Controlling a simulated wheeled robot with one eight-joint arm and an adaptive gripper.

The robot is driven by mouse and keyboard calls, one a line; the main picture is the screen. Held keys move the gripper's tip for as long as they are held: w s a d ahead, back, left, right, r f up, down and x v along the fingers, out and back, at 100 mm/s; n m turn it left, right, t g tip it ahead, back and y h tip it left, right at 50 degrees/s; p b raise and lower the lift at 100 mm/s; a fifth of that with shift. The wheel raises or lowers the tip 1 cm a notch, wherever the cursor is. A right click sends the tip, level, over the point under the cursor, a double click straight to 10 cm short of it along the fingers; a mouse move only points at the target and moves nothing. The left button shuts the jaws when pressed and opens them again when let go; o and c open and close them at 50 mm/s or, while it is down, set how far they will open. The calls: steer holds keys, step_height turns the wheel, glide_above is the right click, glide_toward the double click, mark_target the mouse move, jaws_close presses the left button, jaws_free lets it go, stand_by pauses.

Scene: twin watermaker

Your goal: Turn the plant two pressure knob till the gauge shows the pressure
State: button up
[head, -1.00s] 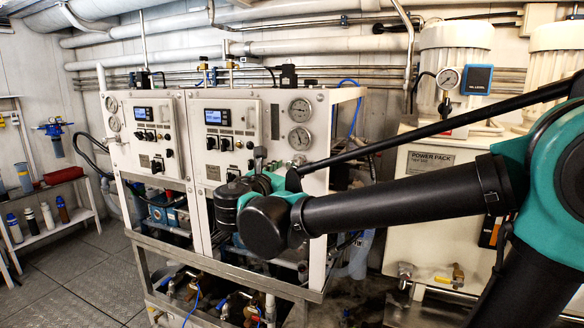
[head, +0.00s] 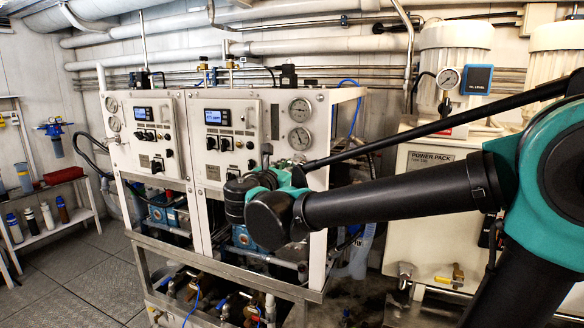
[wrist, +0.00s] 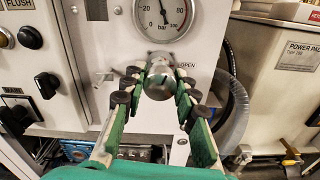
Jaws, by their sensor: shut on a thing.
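The pressure knob (wrist: 158,84) is a round grey metal knob on the white panel, below a pressure gauge (wrist: 164,14) marked in bar. My gripper (wrist: 158,88) is shut on the knob, its green fingers with dark pads on either side. The gauge's dark needle points roughly upward; its top is cut off by the frame edge. In the head view, plant two is the right-hand white cabinet with an upper gauge (head: 299,110) and a lower gauge (head: 299,139). My wrist covers the knob there.
An "OPEN" label (wrist: 186,67) is right of the knob. Black knobs (wrist: 47,84) are on the panel at left. A grey hose (wrist: 236,110) and the power pack cabinet (head: 428,200) stand to the right. Plant one's cabinet (head: 150,115) is at left.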

steer(key=shift+m, duration=0.3)
jaws_close()
steer(key=m, duration=0.3)
steer(key=shift+m, duration=2)
steer(key=o, duration=1.1)
jaws_free()
steer(key=v, duration=1.2)
